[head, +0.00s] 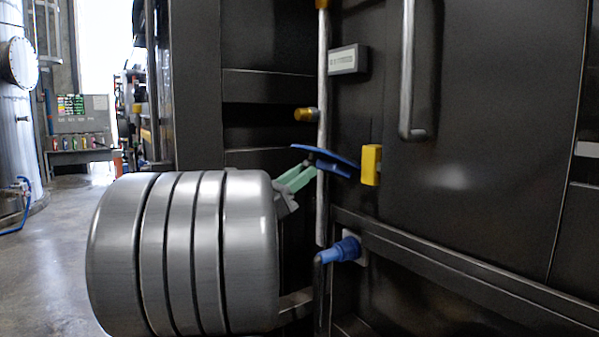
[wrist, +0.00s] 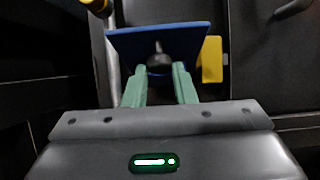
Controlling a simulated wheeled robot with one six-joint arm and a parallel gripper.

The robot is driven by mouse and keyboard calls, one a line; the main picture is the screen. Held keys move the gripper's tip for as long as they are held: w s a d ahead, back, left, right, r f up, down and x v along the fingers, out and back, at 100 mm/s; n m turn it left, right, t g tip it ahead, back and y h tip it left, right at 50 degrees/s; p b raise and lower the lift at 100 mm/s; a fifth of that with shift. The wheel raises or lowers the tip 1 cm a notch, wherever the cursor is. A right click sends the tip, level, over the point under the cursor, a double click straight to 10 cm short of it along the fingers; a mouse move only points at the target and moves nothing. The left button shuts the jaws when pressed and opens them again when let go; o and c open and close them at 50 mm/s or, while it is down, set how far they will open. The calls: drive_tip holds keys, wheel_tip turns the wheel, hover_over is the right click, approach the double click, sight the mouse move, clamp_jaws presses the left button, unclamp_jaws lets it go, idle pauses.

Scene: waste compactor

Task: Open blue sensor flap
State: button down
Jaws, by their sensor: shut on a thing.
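The blue sensor flap (head: 327,160) is a flat blue plate in the middle of the head view, beside a vertical metal pipe. It stands out from the dark machine front and looks tilted. In the wrist view the flap (wrist: 188,38) spans the top middle, with a dark knob (wrist: 159,60) on its near face. My gripper (head: 306,168) has green fingers that reach the flap from the left. In the wrist view my gripper (wrist: 159,72) is shut on the dark knob. The far side of the flap is hidden.
A yellow block (head: 371,165) sits just right of the flap. The vertical pipe (head: 323,110) runs close by. A blue fitting (head: 340,250) is below, a brass-coloured fitting (head: 306,115) above. A door handle (head: 409,75) is at upper right. Open floor (head: 60,250) lies left.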

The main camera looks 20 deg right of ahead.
drive_tip(key=f+b, duration=0.1)
drive_tip(key=d+f+b, duration=0.1)
drive_tip(key=f, duration=0.1)
drive_tip(key=shift+w+d, duration=0.2)
idle(0.4)
drive_tip(key=c, duration=1.2)
unclamp_jaws()
drive_tip(key=shift+d, duration=0.1)
wheel_tip(320, 180, up, 10)
drive_tip(key=shift+r+p, duration=0.1)
drive_tip(key=shift+p, duration=1.1)
